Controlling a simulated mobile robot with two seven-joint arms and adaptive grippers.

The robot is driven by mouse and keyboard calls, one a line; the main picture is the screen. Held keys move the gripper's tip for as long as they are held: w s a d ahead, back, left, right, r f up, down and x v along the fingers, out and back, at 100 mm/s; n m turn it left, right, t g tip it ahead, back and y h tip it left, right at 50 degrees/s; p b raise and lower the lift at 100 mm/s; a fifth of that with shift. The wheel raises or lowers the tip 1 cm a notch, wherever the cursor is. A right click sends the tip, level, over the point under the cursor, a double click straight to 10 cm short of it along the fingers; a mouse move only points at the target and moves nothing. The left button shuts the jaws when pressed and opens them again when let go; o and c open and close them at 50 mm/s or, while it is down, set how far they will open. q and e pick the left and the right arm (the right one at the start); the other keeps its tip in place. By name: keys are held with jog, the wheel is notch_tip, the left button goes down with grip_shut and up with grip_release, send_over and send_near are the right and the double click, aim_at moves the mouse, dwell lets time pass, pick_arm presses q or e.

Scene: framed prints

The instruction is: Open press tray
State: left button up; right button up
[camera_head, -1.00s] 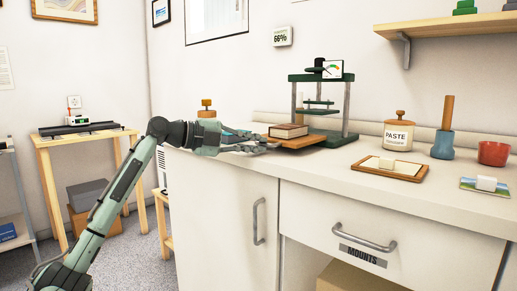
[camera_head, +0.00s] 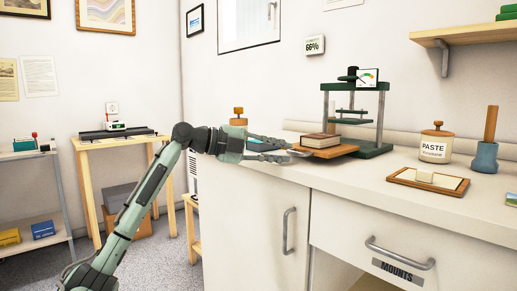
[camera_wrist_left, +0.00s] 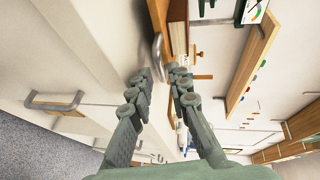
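My left gripper (camera_head: 294,152) is at the tray's front edge. In the left wrist view, my left gripper (camera_wrist_left: 161,72) has its fingers apart. A metal handle (camera_wrist_left: 158,46) on the tray edge (camera_wrist_left: 158,12) sits just ahead of the fingertips, in line with the gap; I cannot tell whether they touch. My right gripper is not in view.
A drawer labelled MOUNTS (camera_head: 397,271) and a cabinet door handle (camera_head: 288,231) are below. A wooden side table (camera_head: 85,145) stands left.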

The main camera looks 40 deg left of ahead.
pick_arm(q)
jog(key=v, duration=1)
